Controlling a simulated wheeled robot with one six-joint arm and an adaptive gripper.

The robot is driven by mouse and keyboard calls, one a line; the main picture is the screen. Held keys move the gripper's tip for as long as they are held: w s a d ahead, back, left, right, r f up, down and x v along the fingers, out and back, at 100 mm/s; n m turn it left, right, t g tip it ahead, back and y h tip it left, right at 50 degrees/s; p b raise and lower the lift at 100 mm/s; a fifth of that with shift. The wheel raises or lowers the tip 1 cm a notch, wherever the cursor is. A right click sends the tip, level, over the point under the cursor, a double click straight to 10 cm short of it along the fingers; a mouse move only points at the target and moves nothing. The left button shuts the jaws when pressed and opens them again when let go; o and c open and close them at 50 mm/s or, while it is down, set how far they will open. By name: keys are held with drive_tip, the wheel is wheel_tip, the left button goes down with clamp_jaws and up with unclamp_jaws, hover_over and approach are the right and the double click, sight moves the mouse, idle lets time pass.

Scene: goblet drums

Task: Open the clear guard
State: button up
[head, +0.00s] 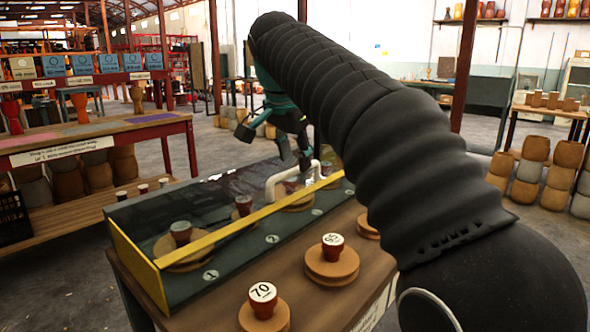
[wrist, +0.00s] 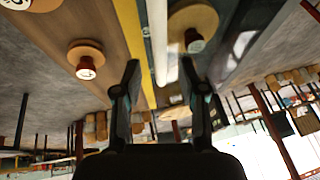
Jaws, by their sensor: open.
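The clear guard (head: 140,204) lies over a dark green case, with a yellow strip along its front edge. It looks lowered. A white bar handle (head: 290,177) stands on it near the yellow strip. My gripper (head: 297,160) is open, at the right part of the handle. In the wrist view, the white handle (wrist: 157,42) runs into the space between the fingers of my gripper (wrist: 160,68). The yellow strip (wrist: 136,50) passes close to the left finger. I cannot tell whether a finger touches the handle.
Small red pieces on round wooden discs stand under the guard. Outside, the red piece marked 70 (head: 263,299) and another red piece (head: 333,246) stand on wooden discs on the table front. A shelf table (head: 90,140) stands at left. My arm hides the right side.

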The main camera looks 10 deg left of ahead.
drive_tip(key=shift+x, duration=1.1)
clamp_jaws()
